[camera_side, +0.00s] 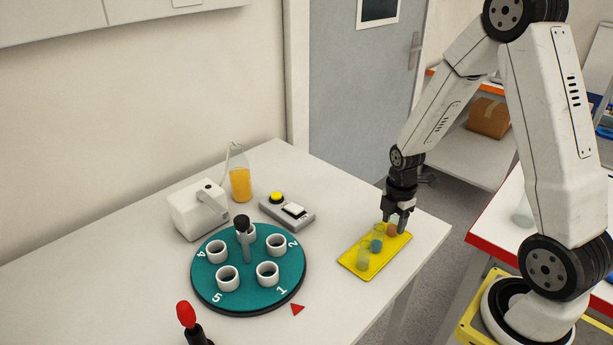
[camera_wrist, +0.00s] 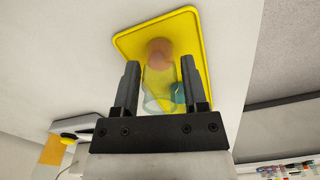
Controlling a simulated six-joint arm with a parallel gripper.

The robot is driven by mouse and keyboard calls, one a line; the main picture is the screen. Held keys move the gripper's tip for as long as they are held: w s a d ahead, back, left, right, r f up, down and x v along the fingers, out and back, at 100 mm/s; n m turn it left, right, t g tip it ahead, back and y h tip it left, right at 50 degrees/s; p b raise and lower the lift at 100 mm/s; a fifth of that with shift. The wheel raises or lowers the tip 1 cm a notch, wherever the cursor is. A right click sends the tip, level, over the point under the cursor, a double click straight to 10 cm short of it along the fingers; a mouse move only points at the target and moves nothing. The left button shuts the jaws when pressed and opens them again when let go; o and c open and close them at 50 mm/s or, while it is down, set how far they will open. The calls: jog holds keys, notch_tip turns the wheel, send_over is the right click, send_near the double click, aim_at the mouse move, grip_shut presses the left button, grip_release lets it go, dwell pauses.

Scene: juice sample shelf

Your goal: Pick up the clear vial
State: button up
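A yellow tray (camera_side: 349,262) holds several small see-through vials near the table's right edge. In the side view I see an orange-red vial (camera_side: 392,231), a blue one (camera_side: 376,246) and a pale, nearly clear one (camera_side: 363,260). My gripper (camera_side: 395,222) points down over the tray's far end, close to the orange-red vial. In the wrist view its two fingers (camera_wrist: 160,66) are apart, with the tray (camera_wrist: 190,22), an orange vial (camera_wrist: 160,50), a pale clear vial (camera_wrist: 157,82) and a blue one (camera_wrist: 179,93) overlapping between them. I cannot tell whether a finger touches a vial.
A teal carousel (camera_side: 206,285) with numbered white cups stands left of the tray. Behind it are a white pump box (camera_side: 195,210), an orange juice bottle (camera_side: 240,180) and a button box (camera_side: 288,212). A red-topped lever (camera_side: 187,315) stands in front. Bare table surrounds the tray.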

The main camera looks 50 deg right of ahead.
grip_shut()
jog(key=shift+r, duration=0.15)
jog(key=shift+r, duration=4.85)
jog(key=shift+r, duration=0.1)
